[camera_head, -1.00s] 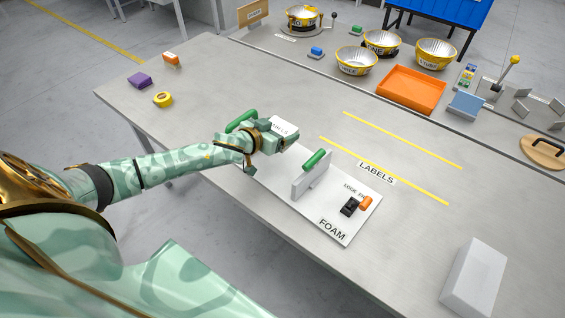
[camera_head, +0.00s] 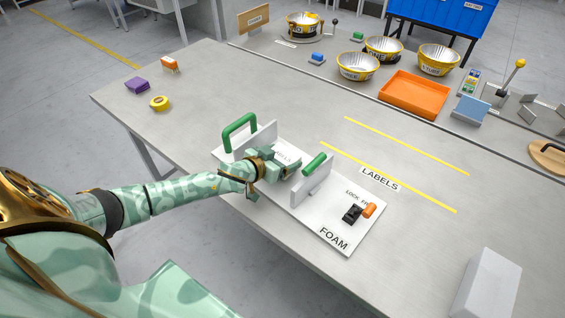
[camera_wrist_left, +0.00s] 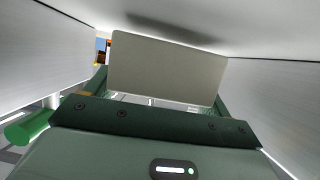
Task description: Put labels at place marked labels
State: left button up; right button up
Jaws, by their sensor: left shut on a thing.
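My left gripper (camera_head: 284,170) is shut on a pale block (camera_wrist_left: 167,70). The block fills the space between the fingers in the left wrist view. In the head view small lettering shows at the gripper's tip, too small to read surely. The gripper is between the two upright white walls of the fixture marked FOAM (camera_head: 318,225), which have green handles (camera_head: 238,130). The place marked LABELS (camera_head: 380,180) is a printed sign beside two yellow lines on the bench, right of the fixture. My right gripper is not in view.
The strip between the yellow lines is clear. A white block (camera_head: 487,284) stands at the lower right. An orange tray (camera_head: 414,92) and several metal bowls (camera_head: 358,66) are at the back. Purple (camera_head: 137,86), orange and yellow items lie at the left.

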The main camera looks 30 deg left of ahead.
pick_arm(q)
jog(key=shift+f, duration=0.4)
jog(key=shift+f, duration=0.1)
jog(key=o, duration=1)
jog(key=shift+f, duration=0.1)
